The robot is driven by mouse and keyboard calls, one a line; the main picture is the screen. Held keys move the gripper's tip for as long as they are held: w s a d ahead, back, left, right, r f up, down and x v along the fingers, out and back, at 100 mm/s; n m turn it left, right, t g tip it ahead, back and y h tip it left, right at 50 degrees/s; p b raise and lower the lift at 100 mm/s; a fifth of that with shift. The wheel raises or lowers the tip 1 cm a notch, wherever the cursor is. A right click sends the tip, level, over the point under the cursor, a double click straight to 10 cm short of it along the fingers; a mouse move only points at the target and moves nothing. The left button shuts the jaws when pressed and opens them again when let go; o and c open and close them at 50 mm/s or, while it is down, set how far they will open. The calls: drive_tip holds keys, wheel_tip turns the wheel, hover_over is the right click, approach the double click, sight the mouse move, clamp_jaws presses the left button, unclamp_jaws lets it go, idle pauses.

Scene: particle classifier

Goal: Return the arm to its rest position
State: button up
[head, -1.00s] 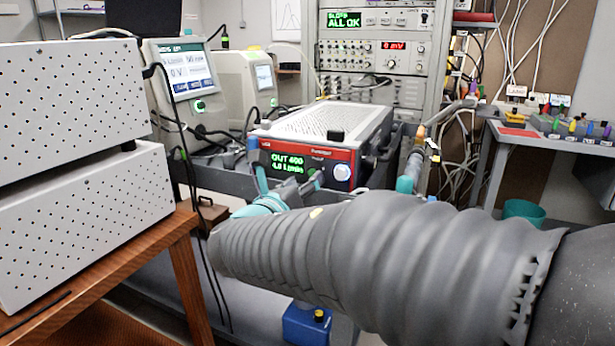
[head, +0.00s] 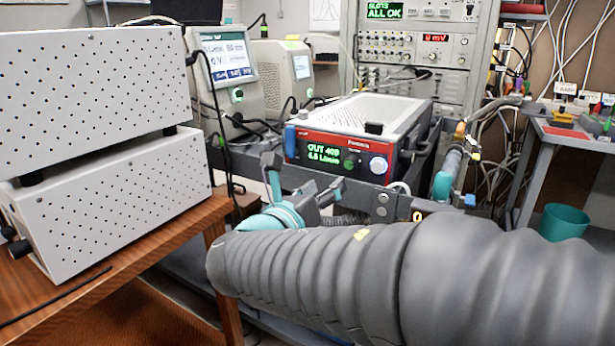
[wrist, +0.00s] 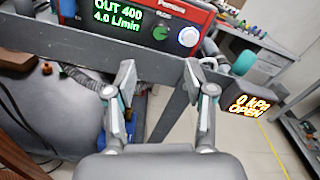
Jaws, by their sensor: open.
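My arm, in a grey ribbed sleeve, crosses the lower right of the head view and points toward the red-fronted instrument (head: 340,155). My gripper (head: 300,180) is at the end of the arm, just in front of and below that instrument. In the wrist view my gripper (wrist: 160,80) has its two fingers spread apart with nothing between them. Behind the fingers is a grey cart rail (wrist: 90,42). The instrument's front (wrist: 150,20), with a lit green display and a white knob, shows above the rail.
Two white perforated boxes (head: 110,205) stand stacked on a wooden table (head: 120,260) at the left. A small display reading 0 kPa OPEN (wrist: 248,104) is right of the gripper in the wrist view. A teal bin (head: 564,222) is at the right. Floor (wrist: 240,150) shows clear at lower right.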

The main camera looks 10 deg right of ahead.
drive_tip(key=s+d+f+m+g+y, duration=0.25)
drive_tip(key=s+f+m+g, duration=0.2)
drive_tip(key=f+m, duration=0.4)
drive_tip(key=s+d+f+m+g+y, duration=0.1)
drive_tip(key=s+f+m+g+y, duration=0.25)
drive_tip(key=s+f+m, duration=0.4)
drive_tip(key=s+f+m+g+y, duration=0.35)
drive_tip(key=s+m, duration=0.25)
drive_tip(key=m, duration=0.6)
drive_tip(key=d+r+m, duration=0.1)
drive_tip(key=s+d+r+m+t, duration=0.1)
drive_tip(key=m, duration=0.1)
drive_tip(key=s+d+r+m+t+y, duration=0.1)
drive_tip(key=r, duration=0.1)
drive_tip(key=shift+s+d+m+t, duration=0.25)
drive_tip(key=shift+d+m, duration=0.1)
drive_tip(key=shift+m, duration=0.05)
idle(0.5)
